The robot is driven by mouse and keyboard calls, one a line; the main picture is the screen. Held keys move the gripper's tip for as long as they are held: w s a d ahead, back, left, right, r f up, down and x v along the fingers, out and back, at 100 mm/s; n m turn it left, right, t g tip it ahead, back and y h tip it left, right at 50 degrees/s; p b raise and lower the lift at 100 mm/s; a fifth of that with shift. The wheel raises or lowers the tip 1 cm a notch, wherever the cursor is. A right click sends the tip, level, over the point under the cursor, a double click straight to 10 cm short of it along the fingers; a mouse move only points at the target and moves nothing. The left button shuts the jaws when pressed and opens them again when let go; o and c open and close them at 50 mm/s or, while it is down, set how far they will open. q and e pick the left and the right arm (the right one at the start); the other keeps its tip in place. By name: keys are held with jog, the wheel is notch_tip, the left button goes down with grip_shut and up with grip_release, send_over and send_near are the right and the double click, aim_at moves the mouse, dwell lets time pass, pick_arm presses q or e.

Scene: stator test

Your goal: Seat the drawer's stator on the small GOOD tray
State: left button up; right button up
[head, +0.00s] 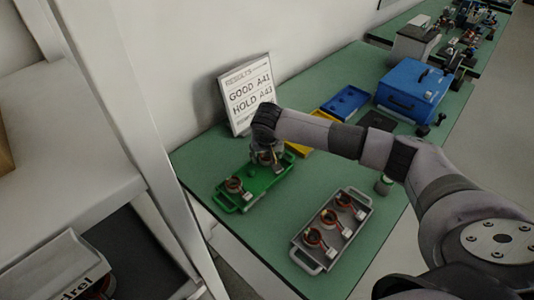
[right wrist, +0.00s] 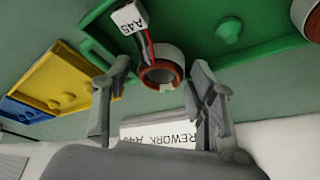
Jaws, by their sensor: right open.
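The small green tray (head: 253,201) lies on the bench in front of a results sign. One copper-wound stator (head: 234,185) sits at its left end. My right gripper (head: 266,160) is over its far right end, pointing down. In the right wrist view, a stator (right wrist: 162,72) with a white tag reading A45 stands on the green tray (right wrist: 190,35). My open right fingers (right wrist: 158,82) are on either side of it, apart from it as far as I can tell. A bare peg (right wrist: 230,28) shows beside it. My left gripper is not in view.
A grey tray (head: 300,255) with three stators lies at front right. The sign (head: 246,95) reads GOOD A41, HOLD A43. Yellow (head: 300,149) and blue (head: 345,102) trays and a blue box (head: 412,92) stand further back. An open drawer-like bin (head: 55,265) is at lower left.

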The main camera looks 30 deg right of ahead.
jog(key=shift+r+p, duration=1.45)
jog(key=shift+r, duration=1.1)
jog(key=shift+o, duration=0.2)
jog(key=o, duration=0.5)
jog(key=v, duration=1.2)
jog(key=shift+f, duration=0.1)
